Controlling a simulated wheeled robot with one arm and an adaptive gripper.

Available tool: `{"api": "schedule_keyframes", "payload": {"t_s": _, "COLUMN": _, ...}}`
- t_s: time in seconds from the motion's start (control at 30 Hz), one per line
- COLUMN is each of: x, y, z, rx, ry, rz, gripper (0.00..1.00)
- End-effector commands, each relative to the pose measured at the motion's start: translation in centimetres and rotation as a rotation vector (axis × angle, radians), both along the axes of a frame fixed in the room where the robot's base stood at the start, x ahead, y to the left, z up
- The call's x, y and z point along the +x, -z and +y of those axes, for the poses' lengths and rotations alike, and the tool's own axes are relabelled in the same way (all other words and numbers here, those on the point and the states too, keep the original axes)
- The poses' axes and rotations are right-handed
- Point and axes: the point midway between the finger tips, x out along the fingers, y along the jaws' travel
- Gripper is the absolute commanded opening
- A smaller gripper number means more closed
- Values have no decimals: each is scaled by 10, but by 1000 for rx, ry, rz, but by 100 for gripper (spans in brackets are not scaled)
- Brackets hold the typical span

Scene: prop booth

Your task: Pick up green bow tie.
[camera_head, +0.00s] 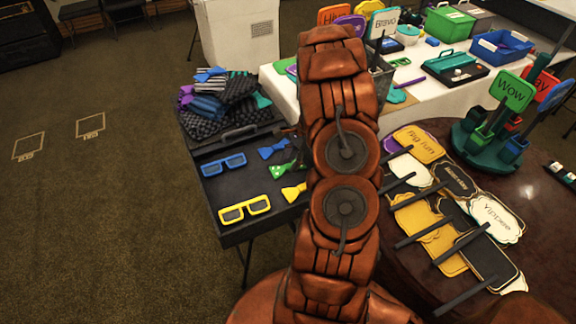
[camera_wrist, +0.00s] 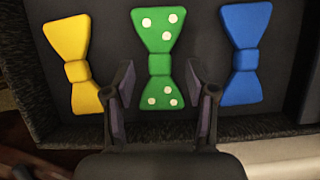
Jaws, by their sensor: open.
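A green bow tie with pale dots (camera_wrist: 159,62) lies in the dark padded case, between a yellow bow tie (camera_wrist: 73,62) and a blue bow tie (camera_wrist: 245,50) in the wrist view. My gripper (camera_wrist: 160,82) is open, with its two fingers on either side of the lower part of the green bow tie and nothing held. Whether the fingers touch it or are level with it I cannot tell. In the head view the green bow tie (camera_head: 280,171) lies in the case just left of my arm, with the blue one (camera_head: 273,149) behind it and the yellow one (camera_head: 294,192) in front.
The case (camera_head: 222,186) also holds blue glasses (camera_head: 223,164), yellow glasses (camera_head: 244,208) and, behind, a pile of dark patterned cloth items (camera_head: 222,101). A round table (camera_head: 540,236) with sign props stands to the right. A white-covered table (camera_head: 284,92) stands behind.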

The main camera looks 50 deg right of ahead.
Motion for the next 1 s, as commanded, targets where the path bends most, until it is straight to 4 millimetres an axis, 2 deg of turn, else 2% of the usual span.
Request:
{"api": "schedule_keyframes", "payload": {"t_s": 0.13, "x": 1, "y": 9, "z": 5, "rx": 3, "ry": -1, "rz": 2, "gripper": 56}}
{"api": "schedule_keyframes", "payload": {"t_s": 0.4, "x": 1, "y": 11, "z": 5, "rx": 0, "ry": -1, "rz": 1, "gripper": 55}}
{"api": "schedule_keyframes", "payload": {"t_s": 0.87, "x": 1, "y": 10, "z": 4, "rx": -1, "ry": -1, "rz": 1, "gripper": 7}}
{"api": "schedule_keyframes", "payload": {"t_s": 1.0, "x": 1, "y": 10, "z": 4, "rx": -1, "ry": -1, "rz": 0, "gripper": 5}}
